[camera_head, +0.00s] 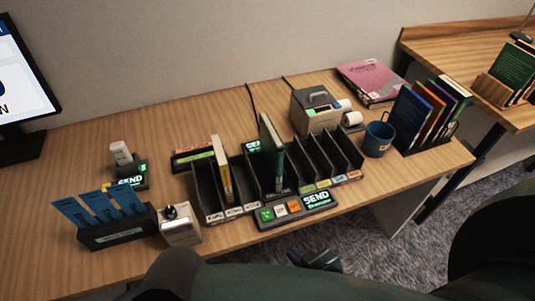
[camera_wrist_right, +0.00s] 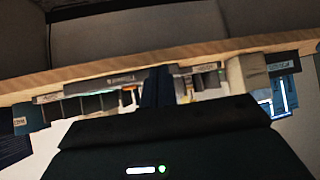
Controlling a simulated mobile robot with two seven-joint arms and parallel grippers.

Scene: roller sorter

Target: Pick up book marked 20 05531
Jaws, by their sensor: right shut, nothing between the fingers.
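Two books stand in the black sorter rack (camera_head: 237,213) on the desk: a cream-yellow one (camera_head: 222,168) in the left part and a dark green one (camera_head: 271,155) near the middle. Several more books (camera_head: 426,115) stand in a rack at the right. I cannot read 20 05531 on any of them. My right gripper (camera_head: 316,259) is low in front of the desk's front edge, apart from all books, shut and empty. Its shut fingers (camera_wrist_right: 157,87) also show in the right wrist view, with the desk edge beyond. My left gripper is not in view.
A button panel reading SEND (camera_head: 295,209) lies before the sorter. A blue mug (camera_head: 378,139), a label printer (camera_head: 316,110) and a pink book (camera_head: 371,80) are to the right. A card holder (camera_head: 115,231) and a monitor (camera_head: 22,85) are left.

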